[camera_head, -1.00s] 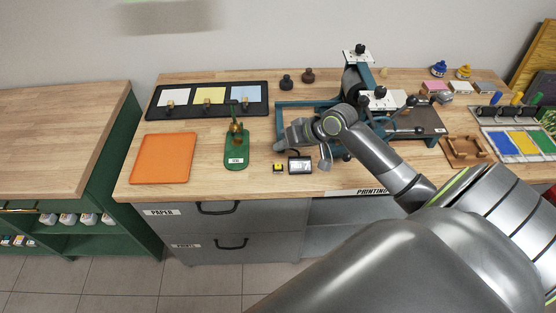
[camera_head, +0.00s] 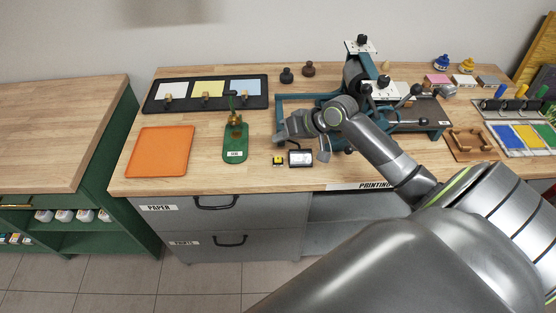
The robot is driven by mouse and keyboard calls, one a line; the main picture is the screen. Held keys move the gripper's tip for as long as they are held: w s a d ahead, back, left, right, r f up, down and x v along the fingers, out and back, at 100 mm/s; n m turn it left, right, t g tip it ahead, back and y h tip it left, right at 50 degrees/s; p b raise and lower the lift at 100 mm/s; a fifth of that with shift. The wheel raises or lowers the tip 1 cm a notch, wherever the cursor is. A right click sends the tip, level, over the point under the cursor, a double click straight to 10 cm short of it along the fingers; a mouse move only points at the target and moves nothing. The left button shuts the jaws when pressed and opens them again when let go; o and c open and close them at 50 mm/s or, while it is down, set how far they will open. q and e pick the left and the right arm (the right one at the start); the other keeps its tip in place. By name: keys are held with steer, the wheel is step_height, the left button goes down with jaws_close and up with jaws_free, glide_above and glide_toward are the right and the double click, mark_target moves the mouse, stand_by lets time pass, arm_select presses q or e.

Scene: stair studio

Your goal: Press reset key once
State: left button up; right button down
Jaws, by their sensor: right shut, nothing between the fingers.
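A small black key with a yellow top (camera_head: 278,160), which looks like the reset key, lies near the front edge of the wooden workbench. Just right of it is a small dark counter box with a pale display (camera_head: 301,158). My right gripper (camera_head: 281,138) reaches in from the right and is shut and empty. In the picture its tip is just beyond the key, apart from it; its height above the bench is hard to tell. A grey part of my right arm hangs beside the counter box. My left gripper is not in view.
A green stand with a brass piece (camera_head: 235,155) and an orange mat (camera_head: 160,151) lie to the left. A black tray with paper stacks (camera_head: 206,106) is behind. A teal printing press (camera_head: 364,66) stands beyond my arm.

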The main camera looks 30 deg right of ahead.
mark_target(278, 159)
step_height(278, 159, down, 4)
steer(key=b, duration=0.3)
steer(key=shift+r, duration=0.2)
step_height(278, 159, down, 2)
steer(key=shift+b, duration=0.55)
steer(key=shift+f, duration=0.1)
stand_by(1.1)
steer(key=shift+f, duration=0.45)
steer(key=shift+f, duration=0.45)
stand_by(0.5)
steer(key=shift+r, duration=0.1)
steer(key=shift+r+p, duration=0.8)
steer(key=shift+p, duration=0.15)
